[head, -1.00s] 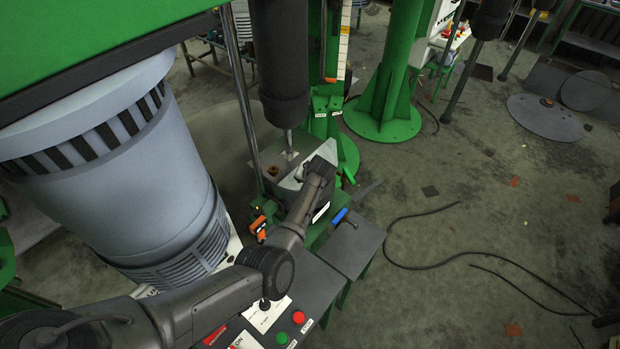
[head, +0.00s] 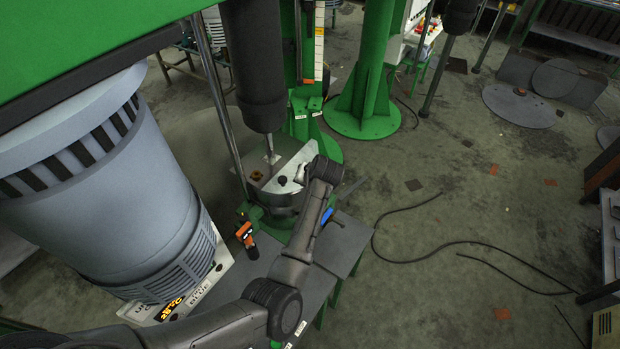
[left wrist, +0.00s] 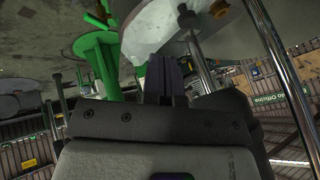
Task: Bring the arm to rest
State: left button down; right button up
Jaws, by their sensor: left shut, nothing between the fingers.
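My left arm comes in from the bottom left of the head view. Its wrist bends over the grey vessel with a pale lid (head: 288,170) under the disperser's dark column (head: 252,75). The left gripper is small and partly hidden there. In the left wrist view, the left gripper (left wrist: 166,78) has its dark fingers together, with nothing between them. A metal shaft (left wrist: 200,62) stands just beyond them. The right gripper is in neither view.
A big blue-grey motor housing (head: 95,190) fills the left side. A thin steel rod (head: 217,95) stands beside the column. Green posts (head: 365,90) stand behind. Black cables (head: 420,260) lie on open floor to the right. A small orange-handled part (head: 246,236) sits near the vessel.

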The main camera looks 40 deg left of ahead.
pick_arm(q)
jog(key=shift+s+d+r, duration=0.1)
jog(key=shift+d+r, duration=0.05)
jog(key=shift+r, duration=0.15)
